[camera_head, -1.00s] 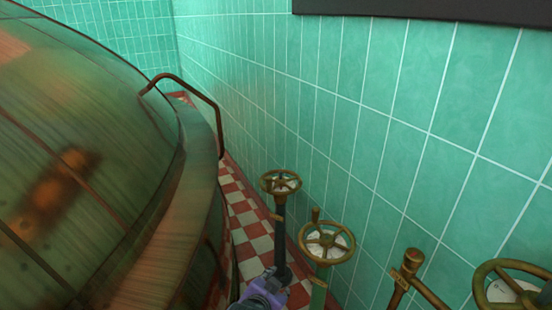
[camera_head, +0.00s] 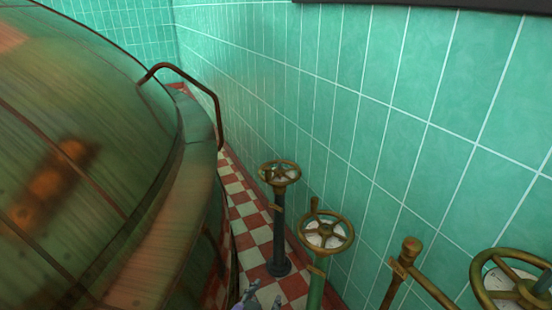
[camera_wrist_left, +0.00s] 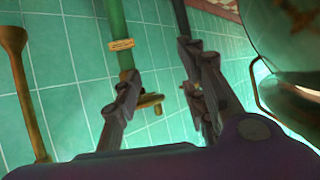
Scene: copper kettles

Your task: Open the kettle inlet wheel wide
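Several brass handwheels stand along the tiled wall; I cannot tell which is the kettle inlet wheel. One wheel (camera_head: 280,173) tops a dark post. A nearer wheel (camera_head: 347,230) with an upright knob tops a green post. A third wheel (camera_head: 483,290) is cut off at the right edge. My left gripper (camera_head: 260,304) just shows at the bottom edge, low and left of the green post. In the left wrist view its fingers (camera_wrist_left: 164,95) are apart and nothing is gripped. A brass wheel there (camera_wrist_left: 151,100) shows partly between them, beyond the left finger. My right gripper is not in view.
The large copper kettle (camera_head: 80,150) with a curved rail (camera_head: 200,85) fills the left. A narrow red and white checked floor (camera_head: 248,215) runs between it and the wall. A brass pipe (camera_head: 410,260) stands between the nearer wheels.

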